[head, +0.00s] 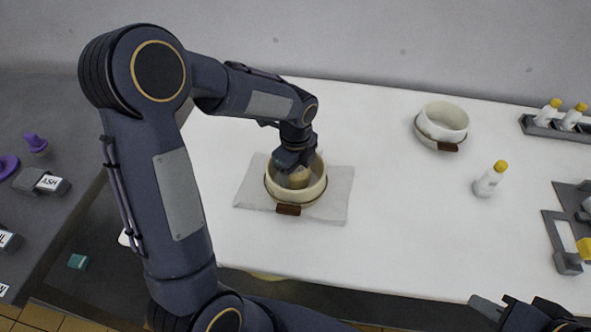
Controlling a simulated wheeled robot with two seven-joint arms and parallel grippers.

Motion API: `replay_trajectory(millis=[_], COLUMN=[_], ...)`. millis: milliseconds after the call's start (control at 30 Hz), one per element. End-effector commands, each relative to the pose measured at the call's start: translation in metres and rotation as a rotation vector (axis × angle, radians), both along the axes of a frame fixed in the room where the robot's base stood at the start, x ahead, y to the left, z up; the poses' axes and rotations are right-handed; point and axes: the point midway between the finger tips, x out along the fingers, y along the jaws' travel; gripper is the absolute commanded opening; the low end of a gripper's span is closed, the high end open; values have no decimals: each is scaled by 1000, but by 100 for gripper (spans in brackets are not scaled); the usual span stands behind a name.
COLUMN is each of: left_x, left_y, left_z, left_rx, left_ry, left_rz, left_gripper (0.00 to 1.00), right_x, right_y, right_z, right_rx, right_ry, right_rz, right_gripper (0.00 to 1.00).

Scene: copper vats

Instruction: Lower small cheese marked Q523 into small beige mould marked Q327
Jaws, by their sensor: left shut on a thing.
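A small beige round mould (297,198) with a brown tag on its front stands on a grey cloth. My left gripper (293,172) points down into its opening. It is shut on a small tan cheese (295,181), which is inside the mould's rim and partly hidden by the gripper. I cannot tell whether the cheese touches the mould's floor. The markings on the cheese and tag are too small to read. My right gripper (487,308) is at the bottom right edge, partly cut off, away from the mould; its opening is unclear.
The grey cloth (335,202) lies on the white table (390,230). A white mould (442,120) with a brown tag stands at the back right. A yellow-capped bottle (488,180) stands nearer, with a bottle rack (555,128) behind. The table between cloth and bottle is clear.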

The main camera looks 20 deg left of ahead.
Motion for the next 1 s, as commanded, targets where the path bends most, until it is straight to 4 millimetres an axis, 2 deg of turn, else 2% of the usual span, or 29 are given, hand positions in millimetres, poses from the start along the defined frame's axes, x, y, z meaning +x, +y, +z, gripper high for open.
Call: replay_trajectory(millis=[1000], left_x=[0], left_y=[0], left_z=[-9], left_rx=[0], left_ry=[0], left_rz=[0], left_gripper=[35], right_x=[0], right_y=[0], right_z=[-7], right_rx=[0], right_ry=[0], right_rz=[0], right_gripper=[29])
